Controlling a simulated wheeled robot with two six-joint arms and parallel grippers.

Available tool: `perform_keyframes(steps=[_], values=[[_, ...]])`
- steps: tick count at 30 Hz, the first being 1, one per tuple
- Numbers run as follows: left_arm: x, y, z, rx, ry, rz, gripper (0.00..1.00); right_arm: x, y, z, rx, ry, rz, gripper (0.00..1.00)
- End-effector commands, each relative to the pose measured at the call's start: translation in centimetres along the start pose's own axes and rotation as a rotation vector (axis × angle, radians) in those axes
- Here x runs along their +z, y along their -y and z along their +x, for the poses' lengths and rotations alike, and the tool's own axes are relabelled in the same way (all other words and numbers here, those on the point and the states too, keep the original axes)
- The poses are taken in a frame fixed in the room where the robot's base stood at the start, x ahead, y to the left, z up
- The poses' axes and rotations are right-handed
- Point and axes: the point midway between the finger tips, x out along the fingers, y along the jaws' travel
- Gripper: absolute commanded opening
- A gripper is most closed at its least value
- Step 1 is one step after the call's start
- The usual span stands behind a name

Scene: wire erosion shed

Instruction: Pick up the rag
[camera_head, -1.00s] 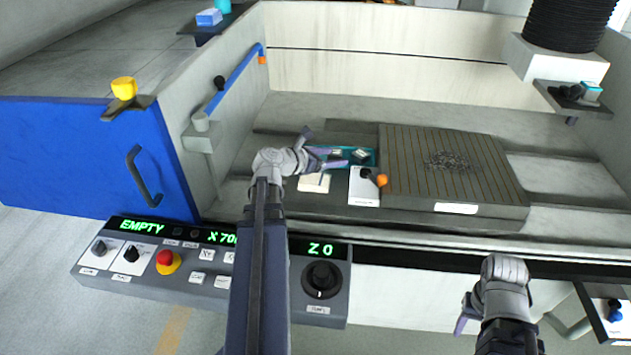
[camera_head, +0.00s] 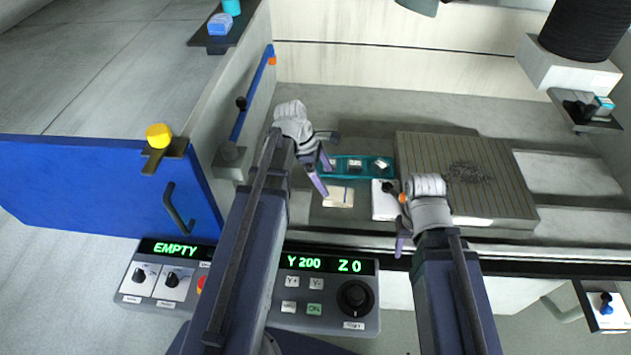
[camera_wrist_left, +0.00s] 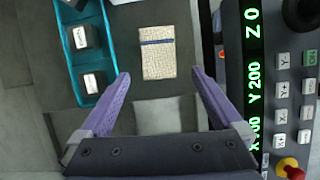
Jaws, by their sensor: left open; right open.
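The rag (camera_head: 338,197) looks like a folded cream cloth with a dark blue stripe. It lies flat on the grey floor of the machine's tank, and it also shows in the left wrist view (camera_wrist_left: 158,62). My left gripper (camera_head: 324,176) is open and empty just left of the rag in the head view. In the left wrist view its fingertips (camera_wrist_left: 160,76) point toward the rag, which appears between and beyond them; I cannot tell the height gap. My right gripper (camera_head: 400,242) is open over the tank's front edge, with one finger hidden.
A teal tray (camera_head: 345,167) with small metal blocks lies just behind the rag. A white block (camera_head: 384,207) with an orange-ended lever is to its right, partly behind my right gripper. The slotted plate (camera_head: 470,180) is farther right. The control panel (camera_head: 325,290) runs along the front.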

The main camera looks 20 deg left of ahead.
Motion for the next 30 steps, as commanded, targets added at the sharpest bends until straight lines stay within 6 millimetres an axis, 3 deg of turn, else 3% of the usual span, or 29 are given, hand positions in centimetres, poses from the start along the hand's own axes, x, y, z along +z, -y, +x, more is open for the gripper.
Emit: perform_keyframes(steps=[5,13,20,30], values=[[-0.1,0.1,0.4,-0.004,-0.004,0.003,1.00,0.0,0.0,0.4,0.000,0.000,0.000,0.50],[-0.1,0.0,2.8,-0.002,-0.003,0.002,1.00,-0.1,0.2,2.5,0.000,0.000,0.000,0.50],[0.1,0.0,3.0,-0.001,-0.002,0.001,1.00,-0.1,0.2,2.7,0.000,0.000,0.000,0.50],[0.6,-0.2,7.0,-0.001,-0.002,0.002,1.00,-0.3,0.6,6.2,0.000,0.000,0.000,0.50]])
